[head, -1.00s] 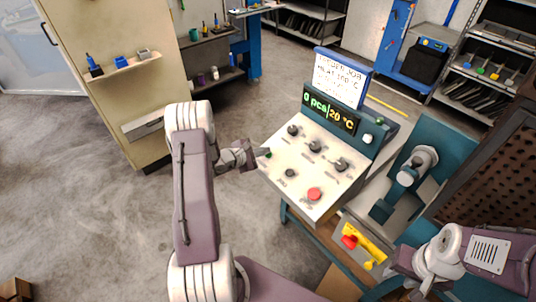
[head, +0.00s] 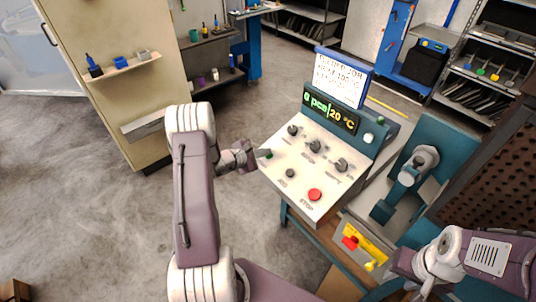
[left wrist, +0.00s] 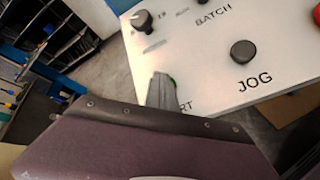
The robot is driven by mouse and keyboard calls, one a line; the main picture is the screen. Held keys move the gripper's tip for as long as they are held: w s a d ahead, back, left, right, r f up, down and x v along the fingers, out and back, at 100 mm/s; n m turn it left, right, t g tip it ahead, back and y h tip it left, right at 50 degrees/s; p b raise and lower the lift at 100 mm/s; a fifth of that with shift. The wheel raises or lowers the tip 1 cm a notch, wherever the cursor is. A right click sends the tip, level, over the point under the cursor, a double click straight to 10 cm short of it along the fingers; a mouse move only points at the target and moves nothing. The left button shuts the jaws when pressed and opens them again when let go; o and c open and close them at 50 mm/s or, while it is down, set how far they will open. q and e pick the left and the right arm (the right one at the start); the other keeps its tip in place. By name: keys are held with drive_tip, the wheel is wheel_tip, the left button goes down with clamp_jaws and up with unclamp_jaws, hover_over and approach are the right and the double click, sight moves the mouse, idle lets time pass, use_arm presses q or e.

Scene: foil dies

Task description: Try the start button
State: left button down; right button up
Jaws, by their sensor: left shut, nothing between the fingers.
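The sloped white control panel (head: 308,172) carries black knobs, a red STOP button (head: 315,194), a dark JOG button (head: 290,173) and a small green start button (head: 268,155) at its left edge. My left gripper (head: 257,158) is shut and empty, with its tips right by the green button. In the left wrist view, the shut fingers (left wrist: 162,92) cover most of the green button (left wrist: 173,82) and part of its label; "RT" shows. I cannot tell whether they touch it. The display (head: 330,110) reads "0 pcs|20 °C". My right gripper (head: 425,282) is low at the right, its fingertips unclear.
A white note board (head: 341,80) stands above the display. A teal machine (head: 412,178) is right of the panel, with a yellow plate (head: 362,246) bearing a red button in front. A beige cabinet (head: 100,70) stands at the left. The floor left of the panel is clear.

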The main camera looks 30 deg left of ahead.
use_arm(q)
drive_tip(key=shift+s+a+r+p, duration=0.1)
drive_tip(key=shift+s+r+p, duration=0.1)
drive_tip(key=shift+r, duration=0.25)
drive_tip(key=shift+s+r+p, duration=0.1)
drive_tip(key=shift+r+p, duration=0.1)
drive_tip(key=shift+r, duration=0.2)
drive_tip(key=shift+s+a+r+p, duration=0.1)
drive_tip(key=shift+s+r+p, duration=0.1)
drive_tip(key=shift+r+p, duration=0.45)
drive_tip(key=shift+s+a+r+p, duration=0.1)
drive_tip(key=shift+s+r+p, duration=0.15)
drive_tip(key=shift+r, duration=0.7)
drive_tip(key=shift+s+a+r+p, duration=0.15)
drive_tip(key=shift+r+p, duration=0.25)
drive_tip(key=shift+r, duration=0.4)
